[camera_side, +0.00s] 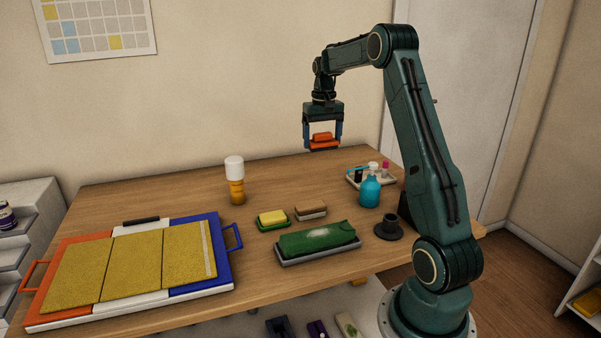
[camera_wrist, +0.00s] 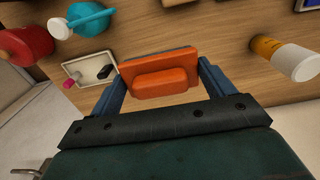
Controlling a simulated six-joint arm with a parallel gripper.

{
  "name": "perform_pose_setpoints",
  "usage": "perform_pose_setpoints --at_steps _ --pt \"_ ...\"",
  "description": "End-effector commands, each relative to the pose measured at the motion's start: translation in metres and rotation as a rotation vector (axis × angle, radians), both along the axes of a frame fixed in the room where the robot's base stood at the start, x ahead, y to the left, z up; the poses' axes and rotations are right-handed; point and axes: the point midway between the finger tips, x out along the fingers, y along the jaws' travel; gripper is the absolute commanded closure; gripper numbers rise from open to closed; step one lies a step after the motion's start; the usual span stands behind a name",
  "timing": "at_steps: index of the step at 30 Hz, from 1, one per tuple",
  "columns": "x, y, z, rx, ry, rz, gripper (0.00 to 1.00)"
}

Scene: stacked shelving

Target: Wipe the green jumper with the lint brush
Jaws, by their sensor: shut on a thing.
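The green jumper (camera_side: 318,238) lies folded on a grey tray (camera_side: 320,257) near the front middle of the table, in the side view. A pale, lint-like patch shows on its top. My gripper (camera_side: 322,146) is high above the back of the table, well away from the jumper. It is shut on an orange block with a raised grip (camera_side: 323,139), which looks like the lint brush. In the wrist view the orange lint brush (camera_wrist: 158,75) sits between the two blue fingers. Its underside is hidden. The jumper is not recognisable in the wrist view.
A yellow sponge on a green dish (camera_side: 273,224) and a brown-topped block (camera_side: 310,212) stand behind the jumper. A white-capped bottle (camera_side: 235,180) and a large panelled board (camera_side: 135,267) stand left.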

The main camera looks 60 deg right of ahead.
Motion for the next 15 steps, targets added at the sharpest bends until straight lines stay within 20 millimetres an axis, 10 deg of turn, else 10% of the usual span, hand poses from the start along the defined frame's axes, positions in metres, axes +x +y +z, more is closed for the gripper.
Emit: perform_pose_setpoints --at_steps 15 --pt "-0.015 0.103 -0.034 0.001 0.001 0.003 0.37"
